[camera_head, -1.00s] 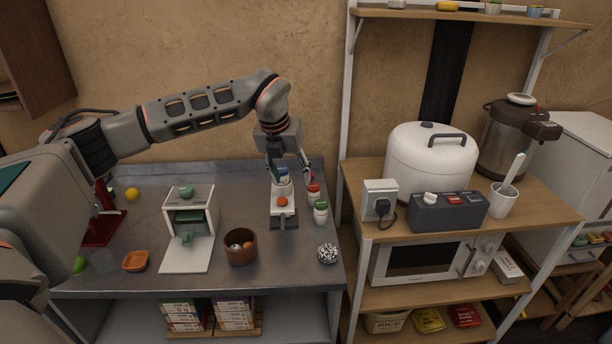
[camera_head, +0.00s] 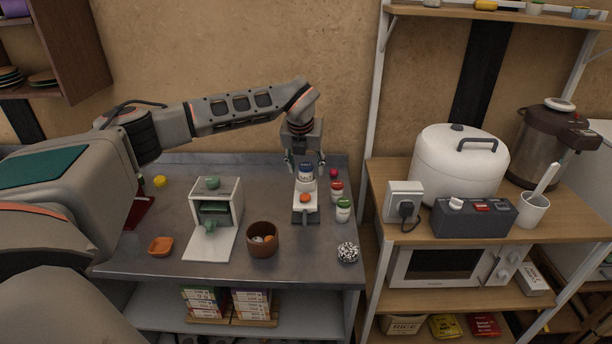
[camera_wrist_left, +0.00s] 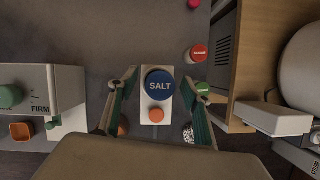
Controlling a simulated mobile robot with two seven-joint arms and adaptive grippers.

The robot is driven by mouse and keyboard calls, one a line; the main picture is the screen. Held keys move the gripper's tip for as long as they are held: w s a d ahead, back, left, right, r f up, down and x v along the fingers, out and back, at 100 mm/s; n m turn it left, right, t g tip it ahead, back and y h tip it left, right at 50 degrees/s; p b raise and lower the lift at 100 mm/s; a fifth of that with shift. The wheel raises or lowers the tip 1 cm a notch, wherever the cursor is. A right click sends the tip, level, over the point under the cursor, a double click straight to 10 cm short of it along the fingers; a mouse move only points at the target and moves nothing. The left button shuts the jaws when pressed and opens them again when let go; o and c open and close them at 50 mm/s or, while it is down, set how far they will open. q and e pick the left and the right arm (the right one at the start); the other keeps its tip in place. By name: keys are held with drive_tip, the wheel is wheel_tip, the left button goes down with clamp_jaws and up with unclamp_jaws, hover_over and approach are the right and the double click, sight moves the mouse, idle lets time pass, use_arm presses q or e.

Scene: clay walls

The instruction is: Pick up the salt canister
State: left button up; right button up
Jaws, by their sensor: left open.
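The salt canister (camera_head: 306,172) is white with a blue lid, and it stands upright on a small light device with an orange knob (camera_head: 304,198) on the metal counter. In the left wrist view its blue lid (camera_wrist_left: 160,85) reads SALT. My left gripper (camera_head: 305,166) is open above and around the canister. In the wrist view its two green-padded fingers (camera_wrist_left: 160,103) lie to the left and right of the lid, with gaps on both sides. I cannot tell whether either finger touches it. My right gripper is not in view.
A red-lidded jar (camera_head: 337,190) and a green-lidded jar (camera_head: 343,210) stand close to the right. A brown bowl (camera_head: 263,240) and a speckled ball (camera_head: 347,252) are in front. A white press-like box (camera_head: 215,210) stands left. A shelf post (camera_head: 372,150) rises at right.

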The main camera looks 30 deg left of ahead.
use_arm(q)
drive_tip(key=c, duration=1.2)
drive_tip(key=shift+c, duration=0.2)
